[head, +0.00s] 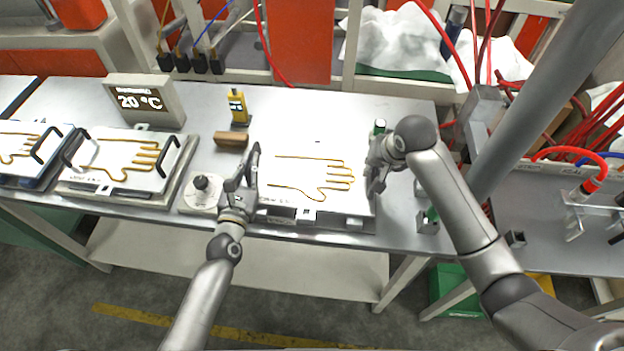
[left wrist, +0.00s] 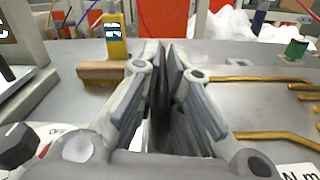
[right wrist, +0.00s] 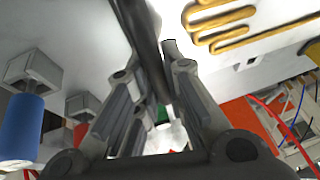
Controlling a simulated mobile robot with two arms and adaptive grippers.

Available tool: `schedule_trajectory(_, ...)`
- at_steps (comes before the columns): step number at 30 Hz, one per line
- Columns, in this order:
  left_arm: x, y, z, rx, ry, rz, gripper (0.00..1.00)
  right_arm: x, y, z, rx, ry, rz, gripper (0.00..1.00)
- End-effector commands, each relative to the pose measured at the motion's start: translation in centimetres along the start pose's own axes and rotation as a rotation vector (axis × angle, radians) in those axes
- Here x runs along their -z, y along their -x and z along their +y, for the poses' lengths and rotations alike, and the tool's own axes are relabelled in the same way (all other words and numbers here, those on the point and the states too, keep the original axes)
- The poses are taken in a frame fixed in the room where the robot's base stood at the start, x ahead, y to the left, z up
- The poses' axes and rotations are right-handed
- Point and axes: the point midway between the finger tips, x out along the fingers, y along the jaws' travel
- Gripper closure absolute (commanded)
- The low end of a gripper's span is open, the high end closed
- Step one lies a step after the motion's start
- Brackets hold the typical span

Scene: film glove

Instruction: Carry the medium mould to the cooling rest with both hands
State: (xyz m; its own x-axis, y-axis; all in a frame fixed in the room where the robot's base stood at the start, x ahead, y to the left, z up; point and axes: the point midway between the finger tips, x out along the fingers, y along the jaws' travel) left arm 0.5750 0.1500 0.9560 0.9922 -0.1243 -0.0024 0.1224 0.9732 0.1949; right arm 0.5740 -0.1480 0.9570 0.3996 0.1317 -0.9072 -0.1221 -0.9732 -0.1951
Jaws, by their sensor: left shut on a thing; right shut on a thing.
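The medium mould, a pale plate (head: 310,160) with a golden hand outline, lies flat at the bench's middle. Its outline also shows in the left wrist view (left wrist: 270,134) and the right wrist view (right wrist: 222,22). My left gripper (head: 252,160) is shut on the dark handle at the mould's left side. My right gripper (head: 377,175) is at the right side, shut on a dark handle bar (right wrist: 148,40). A grey structure (head: 345,222) shows under the mould's front edge. I cannot tell which fixture is the cooling rest, or whether the mould is lifted.
Two similar moulds with black handles stand at the left, the nearer one (head: 118,160) beside a 20 °C display (head: 146,101). A knob unit (head: 203,192), wooden brush (head: 231,139) and yellow device (head: 238,107) are left of my left gripper. Small posts (head: 428,218) stand at the right.

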Motion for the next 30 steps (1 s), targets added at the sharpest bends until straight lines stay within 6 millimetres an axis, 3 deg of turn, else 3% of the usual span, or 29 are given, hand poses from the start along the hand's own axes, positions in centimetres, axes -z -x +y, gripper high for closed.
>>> schedule_trajectory(2,0.4,0.0,0.0,-0.002,-0.004,-0.002,1.0,0.4,-0.2,0.2,0.0,-0.002,0.015,1.0)
schedule_trajectory(3,0.7,0.1,-0.1,0.002,-0.004,0.006,0.9,0.2,-0.2,0.3,-0.003,-0.002,0.01,0.86)
schedule_trajectory(7,0.6,0.1,-0.1,0.002,-0.003,0.006,0.73,0.1,-0.2,0.2,-0.002,-0.002,0.007,0.7)
schedule_trajectory(8,0.6,0.1,-0.1,0.002,-0.003,0.006,0.73,0.1,-0.2,0.2,-0.002,-0.001,0.006,0.67)
schedule_trajectory(14,0.5,0.1,-0.1,0.002,-0.001,0.004,0.73,0.0,-0.2,0.1,-0.001,-0.001,0.003,0.67)
schedule_trajectory(15,0.5,0.1,-0.1,0.002,-0.001,0.004,0.89,0.0,-0.2,0.1,-0.001,-0.001,0.002,0.67)
schedule_trajectory(19,0.4,0.0,-0.1,0.002,0.0,0.003,0.73,-0.1,-0.3,0.1,-0.001,0.0,0.001,0.67)
schedule_trajectory(25,0.4,0.9,-0.1,0.002,0.0,0.003,0.73,-0.1,-0.3,0.1,0.0,0.0,0.0,0.67)
schedule_trajectory(30,0.5,3.6,-0.1,0.003,0.0,0.005,0.72,-0.1,-0.3,0.1,0.0,0.0,0.0,0.67)
